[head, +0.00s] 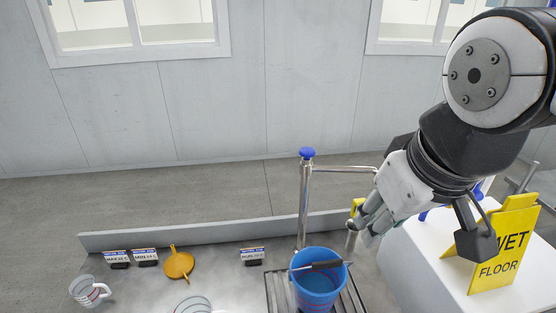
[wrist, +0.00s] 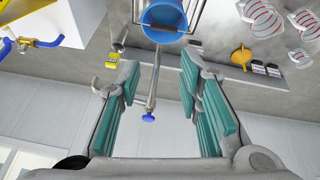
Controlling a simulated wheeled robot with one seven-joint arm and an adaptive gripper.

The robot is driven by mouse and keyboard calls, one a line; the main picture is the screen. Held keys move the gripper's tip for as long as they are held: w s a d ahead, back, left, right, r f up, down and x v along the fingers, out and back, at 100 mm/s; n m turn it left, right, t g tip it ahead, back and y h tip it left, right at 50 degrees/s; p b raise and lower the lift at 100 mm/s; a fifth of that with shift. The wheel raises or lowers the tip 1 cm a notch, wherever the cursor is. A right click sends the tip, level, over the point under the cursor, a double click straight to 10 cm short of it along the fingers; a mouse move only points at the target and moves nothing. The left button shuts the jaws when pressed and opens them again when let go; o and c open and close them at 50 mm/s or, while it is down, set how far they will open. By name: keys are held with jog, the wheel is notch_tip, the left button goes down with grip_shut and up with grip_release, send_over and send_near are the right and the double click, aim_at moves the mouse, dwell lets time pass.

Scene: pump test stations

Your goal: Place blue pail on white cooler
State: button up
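The blue pail (head: 319,292) stands upright on a slatted metal rack, its dark handle grip lying across the rim. It also shows at the top of the wrist view (wrist: 163,22). A white box, which looks like the cooler (head: 410,262), stands right of the pail; part of it is behind my arm. It shows at the left edge of the wrist view. My gripper (head: 368,226) is above and right of the pail, apart from it. In the wrist view my gripper (wrist: 158,88) has its teal-padded fingers spread with nothing held between them.
A metal post with a blue knob (head: 307,153) and a side pipe rises behind the pail. A yellow wet-floor sign (head: 500,245) stands at the white box. A yellow pan (head: 179,264), a striped mug (head: 88,291) and small label stands are on the counter at left.

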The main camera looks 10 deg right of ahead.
jog(key=w+a+f+n+g+h+b, duration=0.1)
jog(key=w+a+f+n+g+h, duration=0.15)
jog(key=w+f+n, duration=0.5)
jog(key=n+g+h+b, duration=0.1)
jog(key=n+g+h, duration=0.1)
jog(key=n, duration=0.7)
send_near(327, 261)
jog(key=shift+y, duration=0.35)
jog(key=x, duration=1)
jog(key=shift+d+f+p, duration=0.25)
jog(key=shift+d+p, duration=0.05)
jog(key=shift+d, duration=0.1)
grip_shut()
